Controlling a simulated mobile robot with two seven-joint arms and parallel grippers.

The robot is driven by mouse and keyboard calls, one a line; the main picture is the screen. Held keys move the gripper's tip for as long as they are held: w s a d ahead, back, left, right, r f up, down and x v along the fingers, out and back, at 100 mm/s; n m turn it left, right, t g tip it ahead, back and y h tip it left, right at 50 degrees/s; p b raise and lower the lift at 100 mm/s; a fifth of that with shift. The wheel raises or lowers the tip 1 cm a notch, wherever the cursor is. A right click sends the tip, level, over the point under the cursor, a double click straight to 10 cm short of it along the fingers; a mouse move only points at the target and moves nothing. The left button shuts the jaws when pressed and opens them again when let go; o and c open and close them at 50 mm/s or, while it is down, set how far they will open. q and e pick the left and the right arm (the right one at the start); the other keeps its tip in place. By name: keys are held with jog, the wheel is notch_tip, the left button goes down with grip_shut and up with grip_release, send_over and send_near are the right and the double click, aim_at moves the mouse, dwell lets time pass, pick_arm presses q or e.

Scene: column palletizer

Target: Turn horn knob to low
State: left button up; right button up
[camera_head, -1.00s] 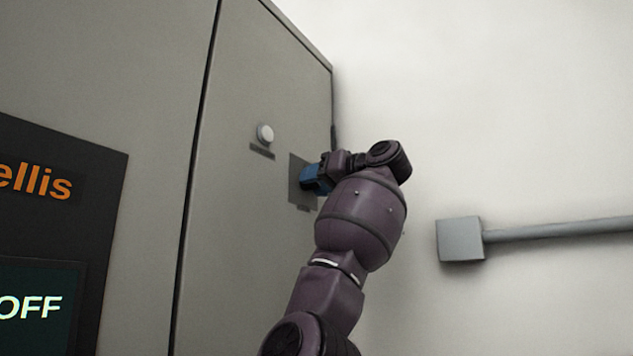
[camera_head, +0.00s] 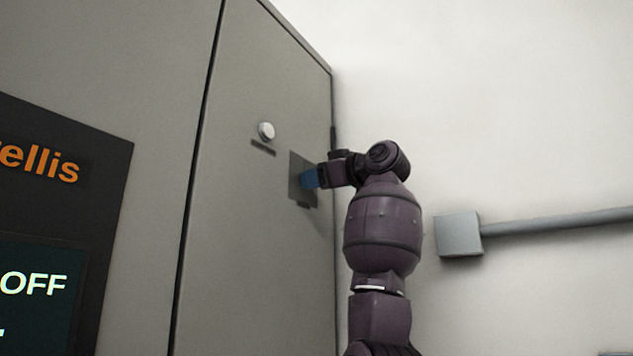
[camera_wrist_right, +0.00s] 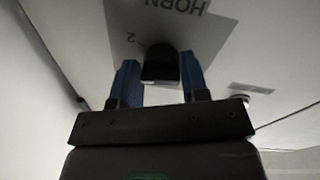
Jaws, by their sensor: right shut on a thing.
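The horn knob (camera_wrist_right: 160,64) is a black knob on a grey plate marked HORN, with a small "2" beside it, in the right wrist view. The blue fingers of my right gripper (camera_wrist_right: 158,84) are on either side of the knob and shut on it. In the head view, my right gripper (camera_head: 310,179) reaches the grey horn plate (camera_head: 297,190) on the cabinet door and hides the knob. The knob's exact setting cannot be read. My left gripper is not in view.
A round white button (camera_head: 266,131) with a dark label sits on the cabinet door (camera_head: 240,230), up and left of the plate. A dark panel (camera_head: 105,165) with a screen reading OFF is at the left. A grey box (camera_head: 458,234) with a pipe is on the right wall.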

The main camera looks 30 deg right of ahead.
jog(key=n, duration=0.3)
jog(key=shift+n+p, duration=0.3)
jog(key=shift+p, duration=0.1)
jog(key=shift+f+n, duration=0.1)
jog(key=shift+n, duration=0.2)
jog(key=shift+w+y, duration=0.1)
jog(key=shift+y, duration=0.2)
jog(key=o, duration=0.9)
jog(key=shift+c, duration=0.2)
jog(key=b+v, duration=0.2)
jog(key=v, duration=0.9)
jog(key=shift+b, duration=0.3)
